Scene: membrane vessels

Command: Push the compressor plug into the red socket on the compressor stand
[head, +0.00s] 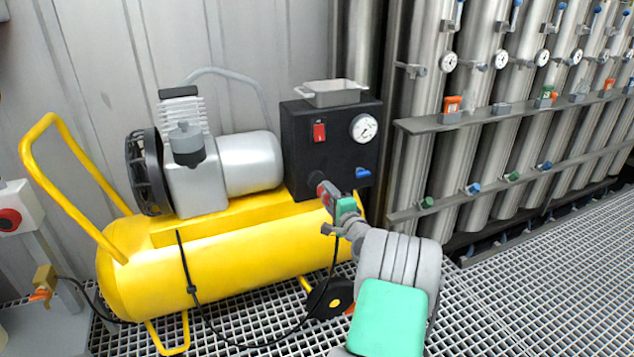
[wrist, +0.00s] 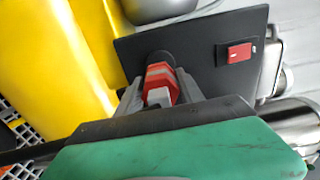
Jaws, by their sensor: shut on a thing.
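My gripper (head: 336,205) is shut on a red and pale grey plug (wrist: 162,88) at the front of the compressor's black panel (head: 300,140). The plug also shows as a small red piece in the head view (head: 324,190). Its dark round nose end meets the black panel in the wrist view (wrist: 205,60); I cannot tell whether it is seated in it or only against it. A round red socket-like face (head: 9,219) sits on a pale box at the far left edge, on a grey post. The yellow compressor (head: 225,262) stands between.
A black cable (head: 262,342) loops from the tank to near my gripper. A red switch (head: 319,131), gauge (head: 365,128) and blue lever (head: 363,174) are on the panel. Steel vessels (head: 480,140) with shelves stand right. The grating floor (head: 545,275) is clear at right.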

